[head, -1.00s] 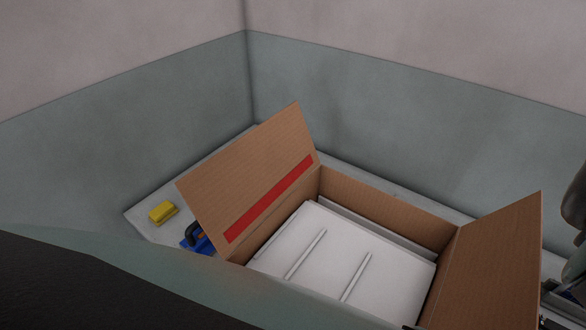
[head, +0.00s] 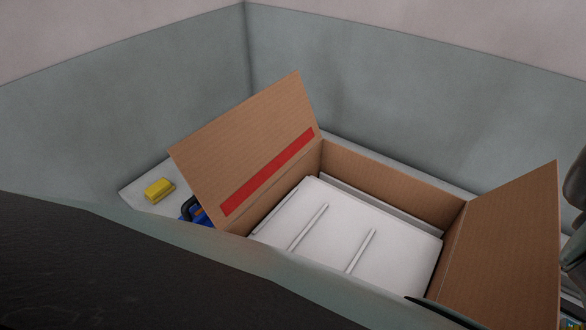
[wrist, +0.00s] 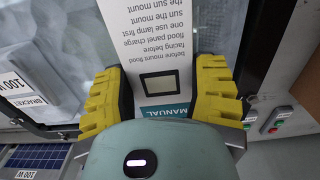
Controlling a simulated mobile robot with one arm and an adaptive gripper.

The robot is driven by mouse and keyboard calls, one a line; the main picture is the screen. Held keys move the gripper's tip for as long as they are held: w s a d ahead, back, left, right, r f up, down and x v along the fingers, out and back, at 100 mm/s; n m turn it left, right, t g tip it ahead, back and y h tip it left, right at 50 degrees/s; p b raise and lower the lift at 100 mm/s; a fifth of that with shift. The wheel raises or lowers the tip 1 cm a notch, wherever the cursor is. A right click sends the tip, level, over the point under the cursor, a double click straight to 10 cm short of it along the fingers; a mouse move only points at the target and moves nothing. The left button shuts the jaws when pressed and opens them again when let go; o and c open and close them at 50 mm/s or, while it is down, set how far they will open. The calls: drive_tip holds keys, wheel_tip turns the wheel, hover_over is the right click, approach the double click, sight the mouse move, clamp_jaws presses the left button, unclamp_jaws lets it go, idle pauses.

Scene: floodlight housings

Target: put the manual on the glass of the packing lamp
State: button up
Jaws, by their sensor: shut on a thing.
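In the wrist view my gripper (wrist: 168,98), with yellow ribbed fingers, is shut on the manual (wrist: 165,50). The manual is a white printed sheet or booklet with a dark square and a teal band reading MANUAL; its text is upside down here. Its far end runs out of the top of the picture. Behind it in the wrist view is a pale, glassy surface (wrist: 60,50) in a dark frame; I cannot tell whether this is the packing lamp. In the head view neither manual nor gripper shows clearly.
An open cardboard box (head: 390,190) with a red strip on one flap holds a white panel (head: 335,235) with two rods. A yellow block (head: 158,190) and a blue item (head: 195,212) lie left of it.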

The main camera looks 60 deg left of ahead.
drive_tip(key=o, duration=1.1)
drive_tip(key=shift+o, duration=0.2)
drive_tip(key=shift+r, duration=0.1)
wheel_tip(320, 180, up, 7)
drive_tip(key=shift+a+r, duration=0.1)
drive_tip(key=shift+r, duration=0.1)
drive_tip(key=shift+w+r, duration=0.15)
drive_tip(key=shift+r, duration=2.05)
